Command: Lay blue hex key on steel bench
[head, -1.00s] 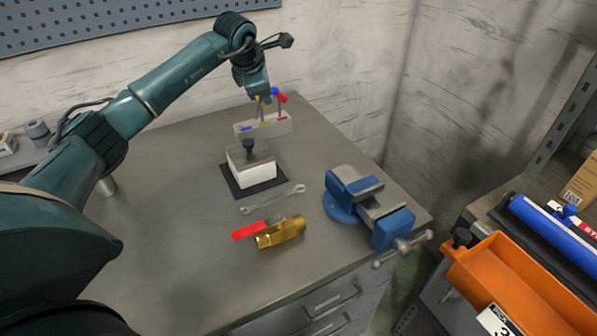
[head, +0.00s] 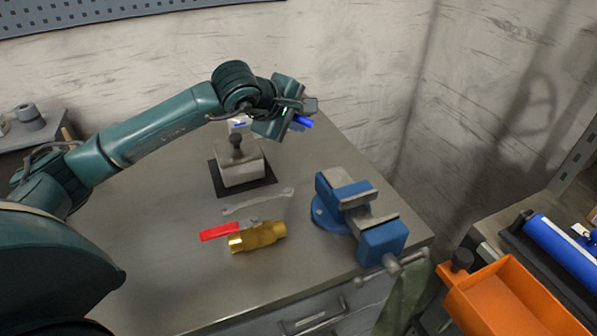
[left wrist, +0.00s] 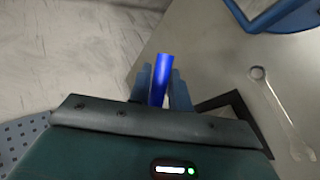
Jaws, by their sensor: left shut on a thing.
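My left gripper (head: 292,119) is above the back of the steel bench (head: 160,250), in front of the wall. It is shut on the blue hex key (head: 303,122), whose bright blue end sticks out past the fingers. The blue hex key (left wrist: 161,80) also shows between the two fingers of my left gripper (left wrist: 160,85) in the left wrist view. It appears held clear of the bench. The rest of the key is hidden by the gripper. My right gripper is not in view.
A blue vise (head: 365,215) stands at the bench's right. A wrench (head: 258,202), a brass valve with red handle (head: 258,237) and a pale block with a dark knob (head: 240,172) on a black mat (head: 262,188) occupy the middle. The front left bench is clear. An orange bin (head: 510,300) is right.

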